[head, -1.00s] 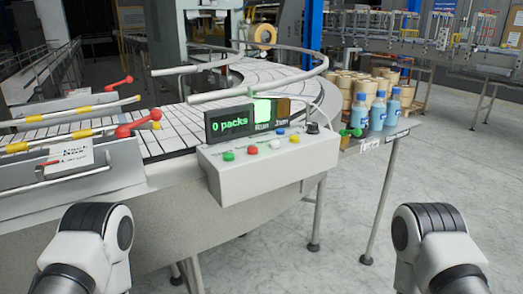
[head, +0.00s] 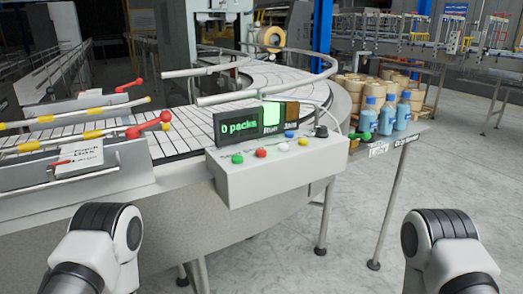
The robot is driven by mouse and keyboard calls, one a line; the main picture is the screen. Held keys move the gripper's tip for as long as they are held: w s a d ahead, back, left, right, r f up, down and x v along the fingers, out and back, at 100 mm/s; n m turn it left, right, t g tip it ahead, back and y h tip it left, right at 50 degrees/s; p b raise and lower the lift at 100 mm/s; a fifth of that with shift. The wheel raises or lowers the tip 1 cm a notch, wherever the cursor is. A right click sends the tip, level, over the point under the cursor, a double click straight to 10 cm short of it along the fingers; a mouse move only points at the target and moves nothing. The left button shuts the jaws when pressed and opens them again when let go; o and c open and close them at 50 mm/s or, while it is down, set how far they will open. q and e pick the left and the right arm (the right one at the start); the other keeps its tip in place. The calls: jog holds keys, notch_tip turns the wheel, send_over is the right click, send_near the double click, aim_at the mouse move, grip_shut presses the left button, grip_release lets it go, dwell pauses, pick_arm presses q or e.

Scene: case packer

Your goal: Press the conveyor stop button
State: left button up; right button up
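A grey-white control box (head: 275,178) stands on the near edge of the conveyor (head: 180,130). Its sloped top carries a green button (head: 237,159), a red button (head: 261,153), a white button (head: 283,148), a yellow button (head: 303,142), a blue button (head: 289,134) and a dark knob (head: 321,131). The small labels by the buttons cannot be read. A display (head: 238,127) behind them reads "0 packs". A lit green panel (head: 271,113) stands beside it. My arm links show at the lower left and lower right, apart from the box. Neither gripper is in view.
Guide rails with red handles (head: 149,125) lie left of the box. Blue bottles (head: 387,115) stand on a small shelf to the right, near a green-handled lever (head: 359,135). Tan cylinders (head: 355,88) are stacked behind. The floor at the right is clear.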

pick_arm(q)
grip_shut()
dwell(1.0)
